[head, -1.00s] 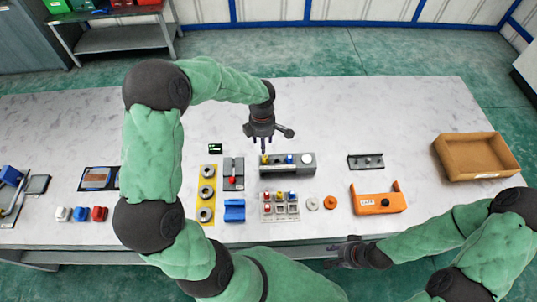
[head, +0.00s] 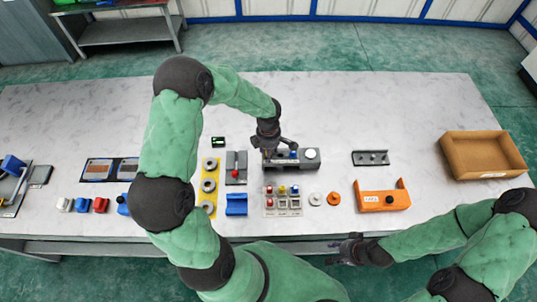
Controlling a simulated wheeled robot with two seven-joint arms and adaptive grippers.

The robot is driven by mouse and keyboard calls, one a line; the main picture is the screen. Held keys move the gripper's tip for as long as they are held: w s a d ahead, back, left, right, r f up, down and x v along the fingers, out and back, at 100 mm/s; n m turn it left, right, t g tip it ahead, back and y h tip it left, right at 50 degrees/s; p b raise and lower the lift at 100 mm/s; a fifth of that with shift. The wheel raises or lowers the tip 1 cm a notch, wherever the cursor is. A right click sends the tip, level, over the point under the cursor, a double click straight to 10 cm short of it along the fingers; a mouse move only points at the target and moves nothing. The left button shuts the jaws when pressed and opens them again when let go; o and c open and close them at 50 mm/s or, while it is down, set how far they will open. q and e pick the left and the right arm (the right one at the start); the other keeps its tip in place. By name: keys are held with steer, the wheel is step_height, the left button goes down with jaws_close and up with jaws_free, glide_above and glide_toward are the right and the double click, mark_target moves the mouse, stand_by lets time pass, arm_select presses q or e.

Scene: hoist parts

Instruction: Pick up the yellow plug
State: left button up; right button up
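A grey block (head: 310,165) in mid-table holds a blue plug (head: 294,155) and a white round piece (head: 312,154). The yellow plug at its left end is hidden now behind my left gripper (head: 268,155). That gripper points down over this end of the block; whether its fingers are open or shut on the plug cannot be made out. My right gripper (head: 333,251) is open and empty, low by the table's front edge.
An orange bracket (head: 383,202), a grey rail (head: 371,158) and a cardboard box (head: 482,156) stand to the right. A yellow strip with rings (head: 208,190), a grey switch block (head: 236,168) and a blue block (head: 236,205) stand left. The table's back is clear.

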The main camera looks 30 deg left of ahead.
arm_select(q)
steer(key=c, duration=0.9)
steer(key=shift+r, duration=0.1)
